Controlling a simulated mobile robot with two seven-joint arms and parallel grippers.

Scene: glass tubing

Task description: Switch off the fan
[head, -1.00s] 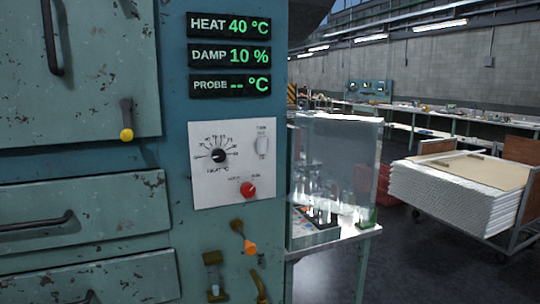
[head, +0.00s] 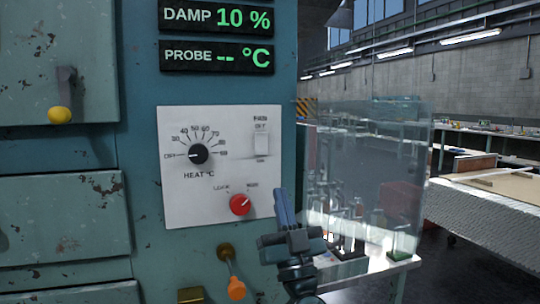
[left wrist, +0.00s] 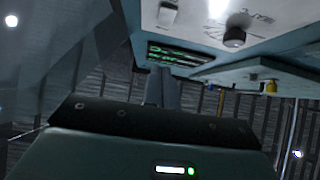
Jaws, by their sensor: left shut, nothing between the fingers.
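The fan switch (head: 261,144) is a white rocker at the upper right of the white control panel (head: 178,215), with small lettering above and below it. I cannot tell which way it is tipped. My left gripper (head: 281,195) is shut and empty, fingers pointing up, below and a little right of the switch and apart from it in the picture. In the left wrist view, the gripper's fingers (left wrist: 162,88) are together, with the panel above and what looks like the switch (left wrist: 167,14) at the top edge. My right gripper is not in view.
The black heat knob (head: 198,154) and red knob (head: 239,205) share the panel. An orange-tipped lever (head: 235,288) hangs below. A clear glass screen (head: 410,165) stands right of the cabinet, with glassware behind it. Displays (head: 216,56) are above the panel.

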